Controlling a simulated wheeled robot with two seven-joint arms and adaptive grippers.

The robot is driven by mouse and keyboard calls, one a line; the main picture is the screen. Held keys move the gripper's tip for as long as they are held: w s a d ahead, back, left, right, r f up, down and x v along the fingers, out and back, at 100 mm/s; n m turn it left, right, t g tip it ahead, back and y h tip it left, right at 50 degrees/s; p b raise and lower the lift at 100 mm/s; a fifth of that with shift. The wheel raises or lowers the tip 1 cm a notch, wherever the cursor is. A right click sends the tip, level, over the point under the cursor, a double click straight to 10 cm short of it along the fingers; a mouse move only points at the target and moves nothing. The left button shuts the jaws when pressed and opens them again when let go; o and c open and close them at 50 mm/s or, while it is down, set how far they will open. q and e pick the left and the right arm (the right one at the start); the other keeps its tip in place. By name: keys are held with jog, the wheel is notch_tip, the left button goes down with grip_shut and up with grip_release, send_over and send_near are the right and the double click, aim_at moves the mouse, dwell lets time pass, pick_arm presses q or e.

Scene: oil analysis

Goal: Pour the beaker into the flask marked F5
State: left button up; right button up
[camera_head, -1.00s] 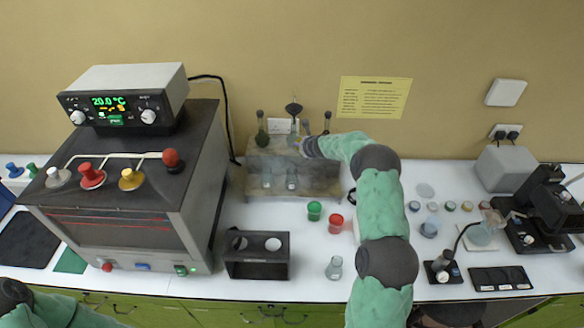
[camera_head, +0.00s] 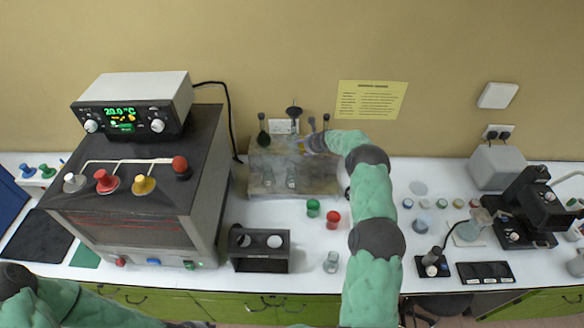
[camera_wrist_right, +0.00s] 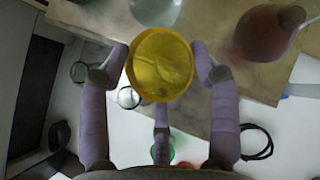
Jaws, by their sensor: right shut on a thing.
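My right gripper (camera_wrist_right: 162,70) is shut on a round vessel holding yellow liquid, which I take to be the beaker (camera_wrist_right: 162,65); it is seen from above. In the head view my right gripper (camera_head: 313,144) is at the tan stand (camera_head: 325,185) by the wall, and the beaker is hard to make out there. In the wrist view a flask with red-brown liquid (camera_wrist_right: 262,35) is to the upper right of the beaker, and a pale glass vessel (camera_wrist_right: 156,9) is just above it. I cannot read an F5 mark. Of my left arm, only links show at lower left.
Left of the stand are a large oven (camera_head: 130,215) and a black rack (camera_head: 260,262). Green (camera_head: 313,207) and red (camera_head: 333,219) caps and a small glass vessel (camera_head: 331,262) stand on the white bench. A microscope (camera_head: 535,205) is at right.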

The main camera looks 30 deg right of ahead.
jog(key=shift+d+r+y+p, duration=0.25)
jog(key=shift+r+y+p, duration=0.1)
jog(key=shift+p, duration=0.75)
jog(key=shift+w+d+f+m+y, duration=0.15)
jog(key=shift+d+f+m+y, duration=0.15)
jog(key=shift+d, duration=0.1)
jog(key=shift+w+d+f+g+b, duration=0.2)
jog(key=shift+g+b, duration=0.2)
jog(key=shift+b, duration=0.35)
jog(key=shift+d+y+b, duration=0.1)
jog(key=shift+y+b, duration=0.25)
jog(key=shift+b, duration=0.15)
pick_arm(q)
jog(key=shift+r, duration=0.15)
